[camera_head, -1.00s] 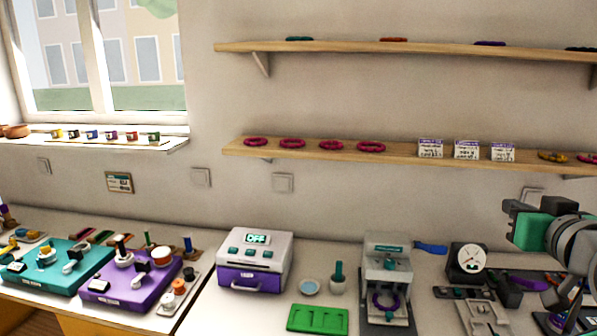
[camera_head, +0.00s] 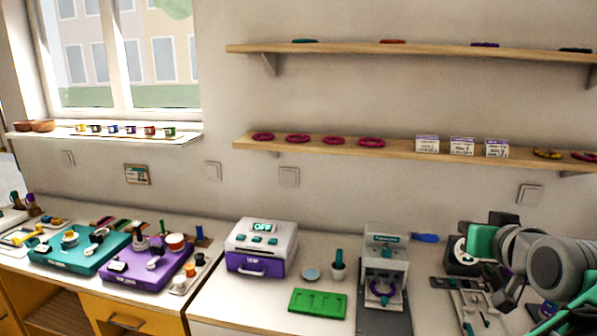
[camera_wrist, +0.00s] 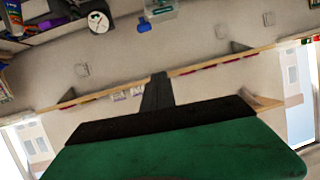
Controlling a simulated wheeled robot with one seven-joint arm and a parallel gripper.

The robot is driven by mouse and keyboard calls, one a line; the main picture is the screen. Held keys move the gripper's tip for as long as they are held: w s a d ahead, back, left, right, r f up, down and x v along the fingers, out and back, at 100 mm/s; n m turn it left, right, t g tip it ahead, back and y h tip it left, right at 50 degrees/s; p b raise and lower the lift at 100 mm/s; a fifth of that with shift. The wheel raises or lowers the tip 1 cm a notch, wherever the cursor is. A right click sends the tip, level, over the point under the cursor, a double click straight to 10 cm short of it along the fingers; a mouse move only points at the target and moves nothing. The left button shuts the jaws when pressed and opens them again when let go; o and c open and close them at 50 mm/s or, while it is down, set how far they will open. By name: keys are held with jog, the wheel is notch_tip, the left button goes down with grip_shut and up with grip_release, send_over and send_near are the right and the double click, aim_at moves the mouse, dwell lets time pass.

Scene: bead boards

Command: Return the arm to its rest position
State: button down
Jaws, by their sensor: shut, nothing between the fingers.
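My gripper (camera_head: 464,236) is at the right of the head view, green and black, with its grey wrist and arm links to the right. It is raised above the right part of the counter, in front of the dial gauge, and holds nothing. In the wrist view my gripper (camera_wrist: 158,82) shows as a green body with dark fingers together, pointing at the wall and shelves. The wrist picture is upside down relative to the room.
Below and around the arm stand a grey press (camera_head: 385,270) and a dark dial gauge (camera_head: 455,262). A white and purple box (camera_head: 262,245), a green tray (camera_head: 318,303) and a purple board (camera_head: 150,268) are further left. Wall shelves (camera_head: 400,150) run behind.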

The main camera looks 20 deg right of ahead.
jog(key=w+a+f+n+g+y, duration=0.1)
jog(key=w+a+f+g+y, duration=0.15)
jog(key=w+a+f, duration=0.45)
jog(key=w+a+f+n+g+y, duration=0.1)
jog(key=w+a+f+n+y, duration=0.15)
jog(key=a+f, duration=0.75)
jog(key=s+a+f+n+g, duration=0.1)
jog(key=s+a+f+g, duration=0.1)
jog(key=a, duration=0.4)
jog(key=s+a+f+n+g+y+b, duration=0.1)
jog(key=s+a+f, duration=0.2)
jog(key=a+f, duration=0.2)
jog(key=s+a+f+n+g, duration=0.1)
jog(key=a+f, duration=0.3)
jog(key=a, duration=0.4)
jog(key=shift+s+a+f+g, duration=0.2)
jog(key=shift+s+f+g, duration=0.05)
jog(key=shift+s+g, duration=0.6)
